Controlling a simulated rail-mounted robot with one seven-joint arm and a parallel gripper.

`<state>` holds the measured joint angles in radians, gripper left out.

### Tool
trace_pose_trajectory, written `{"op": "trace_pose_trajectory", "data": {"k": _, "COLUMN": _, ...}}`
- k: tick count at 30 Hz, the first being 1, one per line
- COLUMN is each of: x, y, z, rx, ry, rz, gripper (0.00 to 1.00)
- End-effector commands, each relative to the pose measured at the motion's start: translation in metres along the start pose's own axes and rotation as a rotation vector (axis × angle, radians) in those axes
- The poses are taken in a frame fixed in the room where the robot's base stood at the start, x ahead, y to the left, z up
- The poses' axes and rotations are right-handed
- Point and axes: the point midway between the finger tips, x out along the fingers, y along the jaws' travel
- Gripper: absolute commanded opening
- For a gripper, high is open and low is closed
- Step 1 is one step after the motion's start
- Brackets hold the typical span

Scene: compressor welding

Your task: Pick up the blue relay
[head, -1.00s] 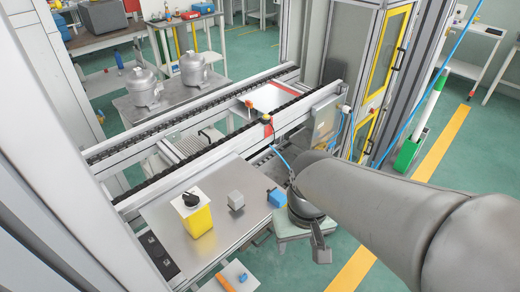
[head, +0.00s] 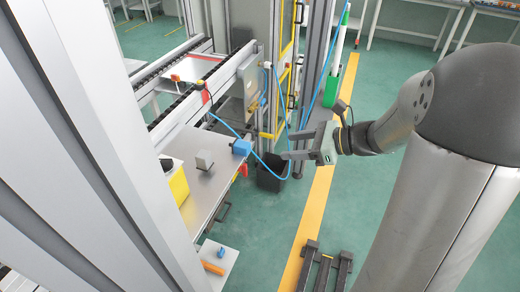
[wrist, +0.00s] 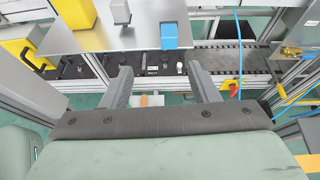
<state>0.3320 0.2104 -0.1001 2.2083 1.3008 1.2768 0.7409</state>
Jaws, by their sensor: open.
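The blue relay (head: 241,147) is a small blue block at the right edge of the metal worktable (head: 205,185). In the wrist view the blue relay (wrist: 169,37) lies at the table edge, beyond my gripper's fingers and roughly between their lines. My gripper (head: 290,147) is to the right of the table in the head view, apart from the relay, with its fingers pointing left toward it. In the wrist view my gripper (wrist: 160,70) is open and empty, with a wide gap between its fingers.
A small grey block (head: 204,159) stands on the table left of the relay. A yellow container (head: 179,184) is partly hidden by a grey frame post. A blue hose (head: 262,160) hangs between my gripper and the table. A dark bin (head: 270,174) stands on the floor below.

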Motion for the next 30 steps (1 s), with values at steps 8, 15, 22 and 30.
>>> {"op": "trace_pose_trajectory", "data": {"k": 8, "x": 0.035, "y": -0.009, "z": 0.001, "rx": 0.038, "ry": -0.027, "rz": -0.02, "gripper": 0.55}}
{"op": "trace_pose_trajectory", "data": {"k": 15, "x": 0.088, "y": -0.01, "z": 0.002, "rx": 0.037, "ry": -0.025, "rz": -0.019, "gripper": 0.55}}
{"op": "trace_pose_trajectory", "data": {"k": 22, "x": 0.117, "y": -0.011, "z": 0.003, "rx": 0.035, "ry": -0.025, "rz": -0.022, "gripper": 0.55}}
{"op": "trace_pose_trajectory", "data": {"k": 30, "x": 0.144, "y": -0.013, "z": 0.005, "rx": 0.034, "ry": -0.025, "rz": -0.019, "gripper": 0.55}}
